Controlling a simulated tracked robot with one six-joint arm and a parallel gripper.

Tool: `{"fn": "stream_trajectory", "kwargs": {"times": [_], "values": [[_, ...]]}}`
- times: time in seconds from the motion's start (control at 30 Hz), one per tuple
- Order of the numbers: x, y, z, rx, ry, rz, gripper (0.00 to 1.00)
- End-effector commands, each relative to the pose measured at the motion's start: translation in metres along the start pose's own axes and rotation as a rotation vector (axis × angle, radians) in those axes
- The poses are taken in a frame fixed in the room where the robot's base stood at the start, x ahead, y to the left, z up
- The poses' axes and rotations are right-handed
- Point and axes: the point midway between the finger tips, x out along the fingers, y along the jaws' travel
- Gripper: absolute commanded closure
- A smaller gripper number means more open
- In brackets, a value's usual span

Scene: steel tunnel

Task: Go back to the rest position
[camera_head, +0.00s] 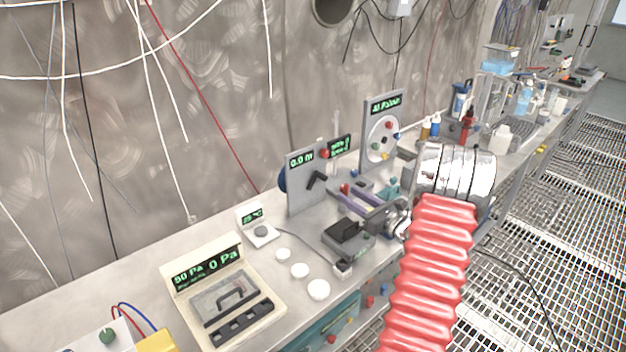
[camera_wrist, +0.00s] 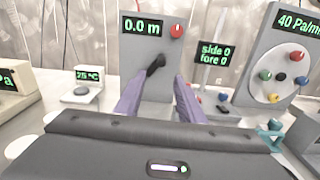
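My gripper (camera_head: 358,203) shows in the head view over the bench, at the end of my arm with its red bellows sleeve. In the wrist view my gripper (camera_wrist: 158,90) has two purple fingers that stand apart, with nothing seen between them. A grey panel (camera_wrist: 140,50) faces the fingers and reads 0.0 m. It carries a black lever (camera_wrist: 155,65) and a red knob (camera_wrist: 176,31). The lever appears just beyond the fingertips; I cannot tell the exact gap. In the head view the same panel (camera_head: 303,198) stands left of the gripper.
A dial panel (camera_head: 381,132) with coloured knobs stands behind the gripper. A cream pressure box (camera_head: 222,290), a 25 °C display (camera_head: 258,226) and white discs (camera_head: 299,270) lie to the left. Bottles (camera_head: 502,136) crowd the bench's far end. Grated floor (camera_head: 560,220) is open at right.

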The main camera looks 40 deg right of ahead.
Motion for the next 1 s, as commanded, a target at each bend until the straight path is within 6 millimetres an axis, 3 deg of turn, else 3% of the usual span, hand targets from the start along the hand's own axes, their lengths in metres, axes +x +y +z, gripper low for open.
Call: {"fn": "stream_trajectory", "kwargs": {"times": [0.27, 0.43, 0.57, 0.73, 1.0], "values": [[0.002, 0.003, 0.001, -0.004, 0.002, 0.006, 0.64], [0.014, 0.032, 0.014, -0.054, 0.026, 0.079, 0.64], [0.030, 0.080, 0.032, -0.139, 0.063, 0.197, 0.64], [0.042, 0.155, 0.053, -0.284, 0.119, 0.379, 0.64], [0.036, 0.265, 0.076, -0.537, 0.187, 0.654, 0.64]]}}
